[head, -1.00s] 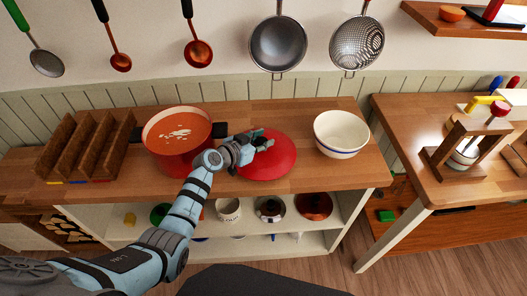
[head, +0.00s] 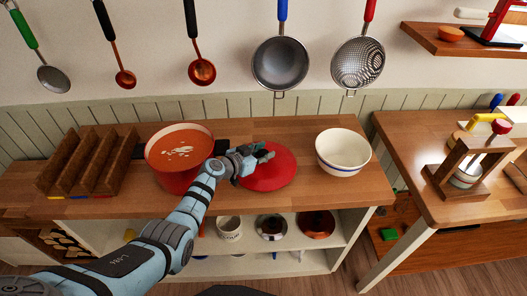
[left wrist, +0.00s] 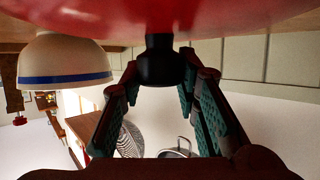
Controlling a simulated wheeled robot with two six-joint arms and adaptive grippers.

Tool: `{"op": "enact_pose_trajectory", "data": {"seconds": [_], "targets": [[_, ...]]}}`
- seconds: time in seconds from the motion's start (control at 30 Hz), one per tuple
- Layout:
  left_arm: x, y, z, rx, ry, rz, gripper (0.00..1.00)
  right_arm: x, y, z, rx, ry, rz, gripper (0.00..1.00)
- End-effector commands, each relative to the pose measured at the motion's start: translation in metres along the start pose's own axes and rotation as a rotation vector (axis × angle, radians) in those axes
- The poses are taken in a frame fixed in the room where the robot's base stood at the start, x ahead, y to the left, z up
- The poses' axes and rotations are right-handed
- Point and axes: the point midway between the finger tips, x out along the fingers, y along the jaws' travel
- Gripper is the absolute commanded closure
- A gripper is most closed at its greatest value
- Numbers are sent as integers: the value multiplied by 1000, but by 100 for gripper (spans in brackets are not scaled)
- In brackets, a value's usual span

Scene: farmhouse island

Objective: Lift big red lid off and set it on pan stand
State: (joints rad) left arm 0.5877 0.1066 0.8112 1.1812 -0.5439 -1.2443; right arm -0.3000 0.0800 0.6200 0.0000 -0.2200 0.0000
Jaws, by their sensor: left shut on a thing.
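The big red lid (head: 272,176) is right of the red pot (head: 176,178), low over the counter. Whether it touches the wood is unclear. The pot is uncovered and shows orange soup with pale bits. My left gripper (head: 262,152) is at the lid's top. In the left wrist view the lid (left wrist: 160,18) fills the upper edge, and my left gripper's fingers (left wrist: 165,85) are shut around its black knob (left wrist: 160,62). A wooden slotted rack (head: 88,160), possibly the pan stand, stands at the counter's left. My right gripper is out of view.
A white bowl with a blue stripe (head: 343,152) stands just right of the lid; it also shows in the left wrist view (left wrist: 62,70). Ladles and strainers hang on the wall behind. A second table (head: 420,140) holds a wooden frame (head: 468,160).

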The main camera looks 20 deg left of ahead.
Motion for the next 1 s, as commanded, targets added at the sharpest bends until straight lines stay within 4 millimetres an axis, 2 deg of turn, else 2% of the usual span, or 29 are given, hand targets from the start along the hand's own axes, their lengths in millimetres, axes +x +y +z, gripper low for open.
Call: {"op": "enact_pose_trajectory", "data": {"seconds": [0.27,0.3,0.4,0.63,0.77,0.8,1.0], "targets": [[2,0,4,1,1,0,100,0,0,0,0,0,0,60],[2,0,4,1,2,0,65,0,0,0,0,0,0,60],[2,0,4,1,2,0,49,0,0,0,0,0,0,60],[2,0,4,1,1,0,48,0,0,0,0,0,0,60],[2,0,5,0,-1,0,27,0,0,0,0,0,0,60],[2,0,5,1,-1,0,24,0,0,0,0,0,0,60],[2,0,5,1,0,0,24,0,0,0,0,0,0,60]]}}
